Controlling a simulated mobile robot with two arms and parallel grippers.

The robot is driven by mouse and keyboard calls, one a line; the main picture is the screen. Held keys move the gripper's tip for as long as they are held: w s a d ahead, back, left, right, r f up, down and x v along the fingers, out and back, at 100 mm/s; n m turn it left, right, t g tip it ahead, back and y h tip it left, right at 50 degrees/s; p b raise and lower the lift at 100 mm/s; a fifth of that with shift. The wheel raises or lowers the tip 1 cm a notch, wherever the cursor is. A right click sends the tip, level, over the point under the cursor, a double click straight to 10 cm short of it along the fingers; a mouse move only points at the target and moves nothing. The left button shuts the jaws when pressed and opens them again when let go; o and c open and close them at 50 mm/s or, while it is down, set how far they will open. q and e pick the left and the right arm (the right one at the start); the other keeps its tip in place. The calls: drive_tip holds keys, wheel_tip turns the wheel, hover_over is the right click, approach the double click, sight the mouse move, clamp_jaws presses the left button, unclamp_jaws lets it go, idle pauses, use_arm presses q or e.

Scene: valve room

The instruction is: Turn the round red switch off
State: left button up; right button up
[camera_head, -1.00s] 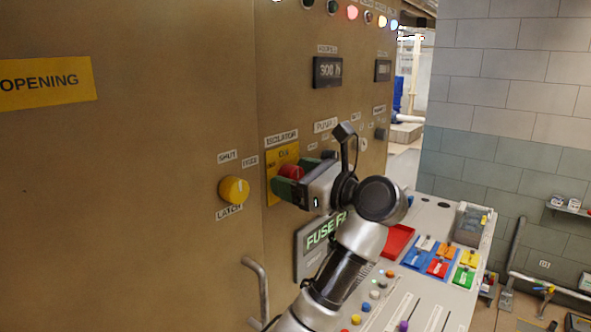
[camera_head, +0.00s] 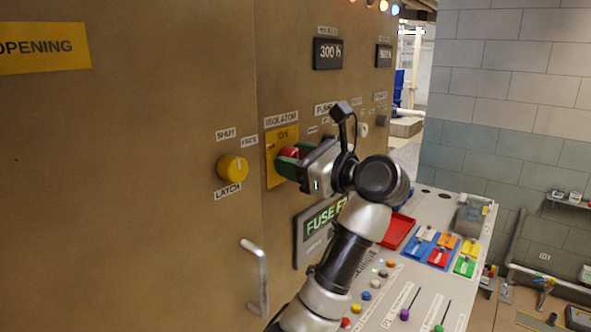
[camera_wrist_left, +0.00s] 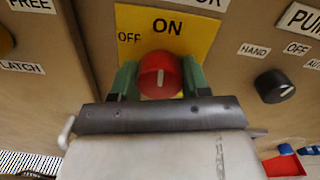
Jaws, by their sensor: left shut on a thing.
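The round red switch (camera_head: 289,154) sits on a yellow plate (camera_head: 282,135) under the label ISOLATOR on the brown cabinet. In the left wrist view the left gripper (camera_wrist_left: 160,80) is shut on the red knob. My right gripper is not in view.
A yellow latch knob (camera_head: 232,168) is left of the switch, with a metal handle (camera_head: 258,278) below it. A black knob (camera_wrist_left: 274,86) is to the right. A FUSE display (camera_head: 318,228) and a sloping control desk (camera_head: 440,210) lie below and right.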

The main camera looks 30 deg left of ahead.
use_arm(q)
drive_tip(key=n+b, duration=0.2)
drive_tip(key=b, duration=0.2)
drive_tip(key=n+b, duration=0.5)
drive_tip(key=b, duration=0.2)
drive_tip(key=shift+f+n+b, duration=0.25)
drive_tip(key=shift+n+b, duration=0.1)
drive_tip(key=shift+n, duration=0.05)
drive_tip(key=n+b, duration=0.2)
drive_tip(key=n, duration=0.2)
drive_tip(key=shift+r+b, duration=0.1)
drive_tip(key=shift+b, duration=0.3)
drive_tip(key=shift+n+b, duration=0.75)
drive_tip(key=shift+n, duration=1.65)
drive_tip(key=o, duration=0.9)
drive_tip(key=shift+s+r+t, duration=0.1)
drive_tip(key=shift+t, duration=0.2)
drive_tip(key=shift+o, duration=0.2)
drive_tip(key=d+b, duration=0.2)
drive_tip(key=d, duration=0.9)
drive_tip(key=shift+s, duration=0.4)
drive_tip(key=shift+r, duration=0.1)
